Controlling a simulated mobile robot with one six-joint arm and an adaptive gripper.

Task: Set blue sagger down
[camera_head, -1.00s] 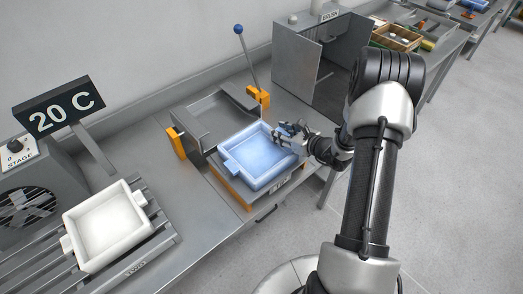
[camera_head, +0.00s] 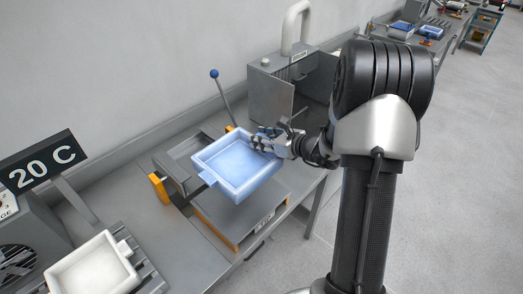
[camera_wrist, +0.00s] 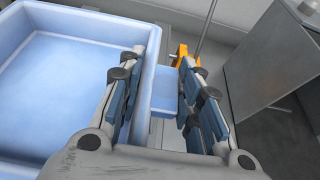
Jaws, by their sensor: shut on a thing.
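The blue sagger (camera_head: 236,163) is a shallow square tray with a small lug on its side. My gripper (camera_head: 265,141) is shut on the lug at its right side and holds it raised above the grey platform with an orange edge. In the wrist view the blue sagger (camera_wrist: 62,85) fills the left, and its lug lies between the fingers of my gripper (camera_wrist: 167,92). The sagger looks roughly level and empty. It hides part of the grey platform (camera_head: 213,216) below it.
A white sagger (camera_head: 92,270) rests on slats at lower left, beside the 20 C display (camera_head: 41,170). A lever with a blue knob (camera_head: 214,73) stands behind the held sagger. A grey box with an open door (camera_head: 268,112) stands at the back right.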

